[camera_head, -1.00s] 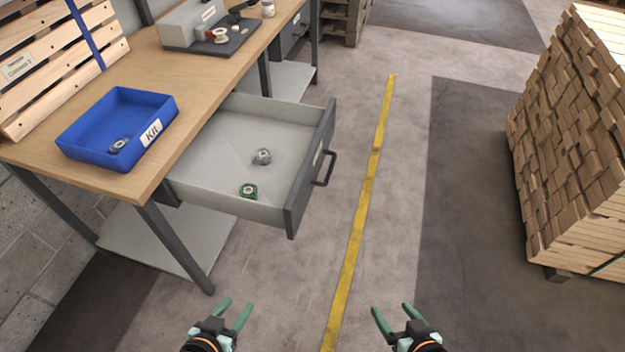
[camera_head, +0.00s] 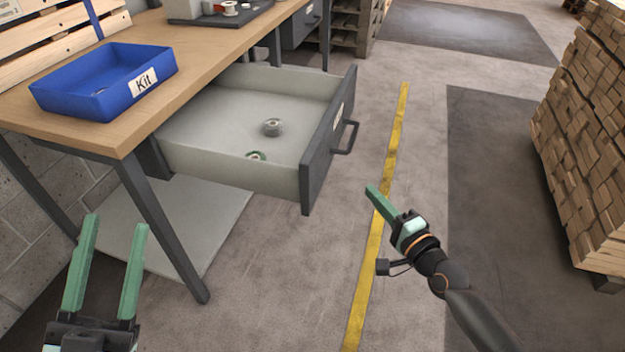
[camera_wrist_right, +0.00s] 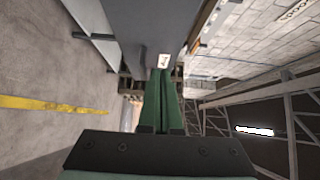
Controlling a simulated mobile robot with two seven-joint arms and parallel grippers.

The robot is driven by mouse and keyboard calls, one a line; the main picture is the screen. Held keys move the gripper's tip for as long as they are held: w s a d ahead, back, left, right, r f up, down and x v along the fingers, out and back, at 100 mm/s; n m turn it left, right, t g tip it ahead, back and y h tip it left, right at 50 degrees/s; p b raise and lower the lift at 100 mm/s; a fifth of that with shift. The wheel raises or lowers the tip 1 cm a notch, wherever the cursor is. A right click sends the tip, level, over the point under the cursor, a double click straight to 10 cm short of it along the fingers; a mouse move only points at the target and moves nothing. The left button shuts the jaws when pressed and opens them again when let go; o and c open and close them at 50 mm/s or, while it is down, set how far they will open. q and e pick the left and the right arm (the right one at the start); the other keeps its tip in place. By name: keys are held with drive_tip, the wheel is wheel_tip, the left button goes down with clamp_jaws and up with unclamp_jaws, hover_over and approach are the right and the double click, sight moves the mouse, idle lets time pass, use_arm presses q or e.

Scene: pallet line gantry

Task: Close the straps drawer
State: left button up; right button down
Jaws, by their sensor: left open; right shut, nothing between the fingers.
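The straps drawer (camera_head: 235,172) is pulled out from under the workbench, with a dark front panel and a dark bar handle (camera_head: 346,138) facing right. My left gripper (camera_head: 118,225) is open and empty at the lower left, beside the bench leg.
The wooden workbench (camera_head: 190,80) carries a blue Kit bin (camera_head: 100,92) and a slatted wooden crate (camera_head: 45,35). A wood-block pallet stack (camera_head: 590,140) stands at the right. The floor around the yellow line (camera_head: 390,165) is open.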

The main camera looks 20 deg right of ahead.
drive_tip(key=w, duration=0.1)
drive_tip(key=b, duration=0.2)
approach(324, 153)
drive_tip(key=w+d, duration=0.2)
drive_tip(key=w, duration=0.1)
drive_tip(key=shift+w+a+r, duration=0.1)
drive_tip(key=shift+w+a, duration=0.8)
drive_tip(key=shift+a, duration=0.25)
use_arm(q)
drive_tip(key=shift+s+d+r+m+h, duration=0.15)
drive_tip(key=shift+s+r+m+h, duration=0.4)
drive_tip(key=shift+s+m+h, duration=0.25)
drive_tip(key=shift+s+d+r+m+h, duration=0.1)
drive_tip(key=shift+s+r+m+h, duration=0.6)
drive_tip(key=shift+h, duration=0.3)
use_arm(e)
drive_tip(key=shift+w+a, duration=0.3)
drive_tip(key=shift+a, duration=0.2)
use_arm(q)
drive_tip(key=shift+f, duration=0.15)
